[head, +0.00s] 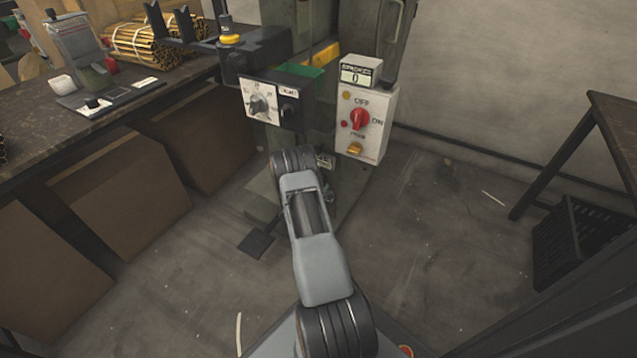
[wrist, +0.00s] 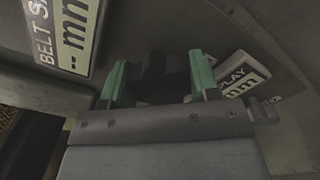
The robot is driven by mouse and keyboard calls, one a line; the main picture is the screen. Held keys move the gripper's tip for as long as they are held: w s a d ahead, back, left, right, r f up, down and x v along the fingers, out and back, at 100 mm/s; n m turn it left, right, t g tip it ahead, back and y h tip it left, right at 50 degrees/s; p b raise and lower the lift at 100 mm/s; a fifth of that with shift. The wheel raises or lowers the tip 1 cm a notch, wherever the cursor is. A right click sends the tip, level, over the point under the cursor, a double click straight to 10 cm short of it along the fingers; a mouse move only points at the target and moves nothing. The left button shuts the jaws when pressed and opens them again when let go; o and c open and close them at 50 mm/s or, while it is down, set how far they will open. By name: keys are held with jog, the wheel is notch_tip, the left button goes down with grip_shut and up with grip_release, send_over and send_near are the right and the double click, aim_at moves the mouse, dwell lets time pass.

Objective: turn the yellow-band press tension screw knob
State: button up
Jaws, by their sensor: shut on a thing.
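The press (head: 345,35) with a yellow band (head: 326,54) stands at the top middle of the head view. In the wrist view, the two green fingers of my gripper (wrist: 157,64) are closed on a dark, blocky knob (wrist: 165,78), one finger on each side. It appears to be the tension screw knob; its outline is dim and its far side is hidden. In the head view my arm hides most of the gripper and the knob.
A white control box (head: 365,125) with a red switch and a dial panel (head: 262,103) sit above my arm. A black crate (head: 580,240) is at right. Floor between is clear.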

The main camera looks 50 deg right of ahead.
dwell(0.3)
jog(key=o, duration=0.9)
jog(key=p+v, duration=0.4)
jog(key=v, duration=0.9)
jog(key=shift+a, duration=0.4)
